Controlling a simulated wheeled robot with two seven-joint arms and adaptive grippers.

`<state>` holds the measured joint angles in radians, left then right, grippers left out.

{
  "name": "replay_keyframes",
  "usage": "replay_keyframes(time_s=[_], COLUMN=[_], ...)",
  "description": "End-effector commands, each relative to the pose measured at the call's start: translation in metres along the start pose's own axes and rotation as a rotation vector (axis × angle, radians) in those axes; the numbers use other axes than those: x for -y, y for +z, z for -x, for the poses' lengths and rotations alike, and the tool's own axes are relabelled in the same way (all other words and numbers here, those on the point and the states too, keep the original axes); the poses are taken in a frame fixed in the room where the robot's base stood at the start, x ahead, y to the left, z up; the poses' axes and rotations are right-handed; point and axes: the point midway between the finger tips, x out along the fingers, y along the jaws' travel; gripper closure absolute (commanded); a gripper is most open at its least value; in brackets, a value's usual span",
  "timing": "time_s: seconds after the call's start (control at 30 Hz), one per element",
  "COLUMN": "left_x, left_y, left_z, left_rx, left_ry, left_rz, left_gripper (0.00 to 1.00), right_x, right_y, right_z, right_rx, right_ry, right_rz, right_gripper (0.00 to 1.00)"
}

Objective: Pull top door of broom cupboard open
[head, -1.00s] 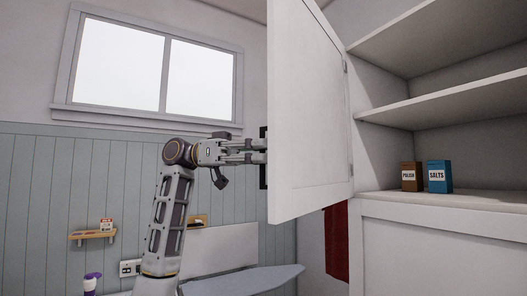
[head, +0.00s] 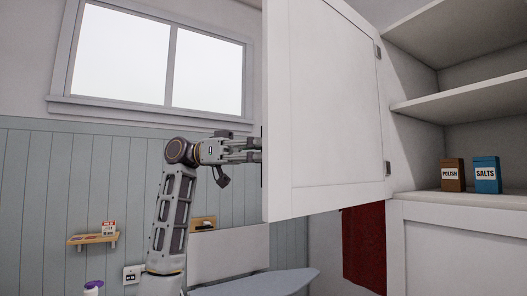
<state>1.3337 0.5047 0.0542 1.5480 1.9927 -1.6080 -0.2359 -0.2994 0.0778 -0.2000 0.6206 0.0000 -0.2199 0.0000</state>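The top door (head: 325,115) of the broom cupboard is white and stands swung wide open, hinged on its right side. Behind it the open cupboard (head: 465,105) shows its shelves. My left gripper (head: 255,150) is at the door's free left edge, where a dark handle strip barely shows. The door edge hides its fingertips, so I cannot tell whether they are closed on the handle. My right gripper is not in view.
A brown polish box (head: 453,175) and a blue salts box (head: 486,174) stand inside the cupboard. A red cloth (head: 364,246) hangs below the door. An ironing board (head: 265,284) lies low, and a small wall shelf (head: 92,238) is at left.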

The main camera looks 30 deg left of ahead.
Motion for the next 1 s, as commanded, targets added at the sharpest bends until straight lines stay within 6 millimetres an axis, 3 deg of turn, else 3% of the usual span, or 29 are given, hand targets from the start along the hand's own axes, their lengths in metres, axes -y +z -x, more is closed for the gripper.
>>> replay_keyframes(time_s=[0.5,0.53,0.67,1.0], left_x=[0.0008,0.0007,0.0007,0.0006], left_y=[0.0018,0.0017,0.0013,0.0006], left_z=[-0.0007,-0.0007,-0.0007,-0.0002], left_rx=[0.006,0.006,0.004,0.002], left_ry=[0.001,0.001,0.001,0.0], left_rz=[0.003,0.003,0.002,0.001], left_gripper=[1.0,0.87,0.71,0.7], right_x=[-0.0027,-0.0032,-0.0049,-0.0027], right_y=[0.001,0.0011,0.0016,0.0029], right_z=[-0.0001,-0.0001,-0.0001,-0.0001], right_rx=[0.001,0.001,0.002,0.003], right_ry=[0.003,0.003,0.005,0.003], right_rz=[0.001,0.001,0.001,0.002], right_gripper=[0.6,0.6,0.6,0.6])
